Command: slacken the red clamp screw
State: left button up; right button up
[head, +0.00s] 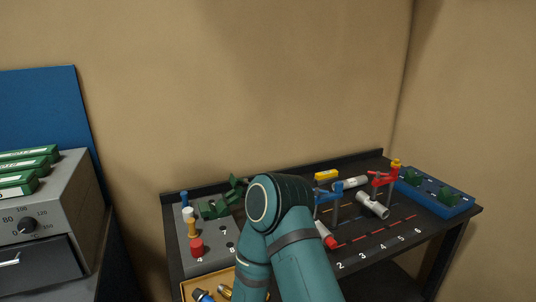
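The red clamp (383,178) stands at the back right of the black bench, on an upright post. A yellow knob (396,163) tops its right end; I cannot tell at this size whether this is its screw. A blue clamp (327,196) stands to its left, partly hidden by my teal arm. That arm rises from the bottom middle and bends over the bench, well left of the red clamp. I see neither gripper, and nothing of mine touches the red clamp.
White cylinders (372,205) lie near the clamps. A yellow block (326,175) is at the back. A blue tray (434,193) with green parts is at right. A grey plate (212,258) with a green fixture (214,209) is at left. A grey dial box (72,208) stands further left.

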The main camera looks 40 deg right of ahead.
aim_at(377, 173)
jog(key=z, duration=2.05)
jog(key=i+l+z, duration=0.2)
jog(key=i+j, duration=0.05)
